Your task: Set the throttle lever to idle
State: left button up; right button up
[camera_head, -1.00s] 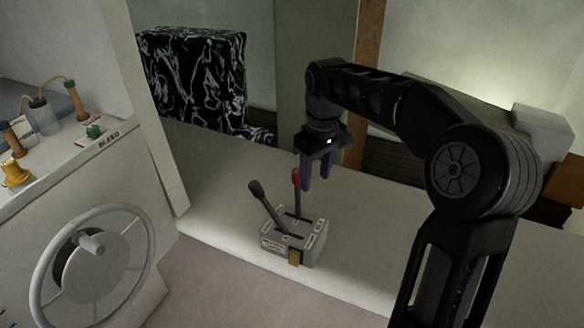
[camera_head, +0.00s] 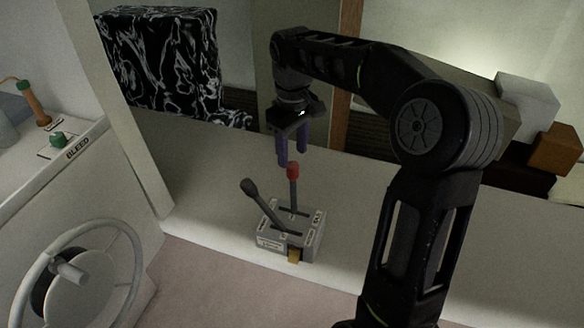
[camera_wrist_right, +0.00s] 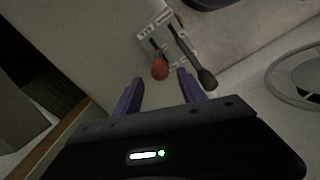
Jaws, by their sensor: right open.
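A grey control box (camera_head: 270,246) sits on the white ledge, with two levers in slots. One lever has a black knob (camera_head: 249,187) and leans to the left. The other has a red knob (camera_head: 292,171) and stands nearly upright. Which of them is the throttle I cannot read from the labels. My right gripper (camera_head: 292,162) is open and empty, its purple fingers pointing down just above and behind the red knob. In the right wrist view the red knob (camera_wrist_right: 160,69) lies ahead of the gap between the fingers, and the black knob (camera_wrist_right: 207,79) is beyond the right-hand finger. My left gripper is out of view.
A white console with a handwheel (camera_head: 78,285) and a green-capped fitting (camera_head: 58,139) stands at the left. A black-and-white patterned block (camera_head: 160,65) is at the back. The ledge (camera_head: 185,180) around the box is largely clear.

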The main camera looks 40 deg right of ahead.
aim_at(293, 163)
notch_tip(293, 163, down, 6)
jog(key=shift+f+p, duration=0.2)
jog(key=shift+p, duration=0.15)
grip_shut()
dwell(0.5)
dwell(0.9)
